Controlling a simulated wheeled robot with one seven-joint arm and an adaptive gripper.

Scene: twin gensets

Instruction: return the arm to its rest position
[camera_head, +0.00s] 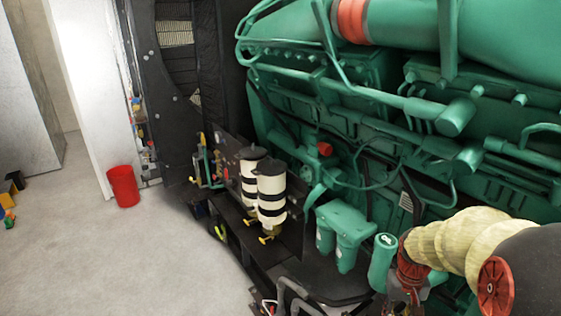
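No part that I can make out as my gripper shows in the head view, so its opening and anything in it cannot be seen. I cannot make out my arm for sure either. The large green genset engine (330,110) fills the middle and right of the view. At the lower right is a beige wrapped, ribbed pipe (455,245) with red end parts (495,289). A dark rounded body (535,255) beside it is cut off by the right edge.
Two cream canisters with black bands (271,193) stand at the engine's near left end. Green filters (345,232) hang beside them. A red bucket (123,186) stands on the floor by a white panel (90,80). The grey floor (120,260) at left is mostly clear.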

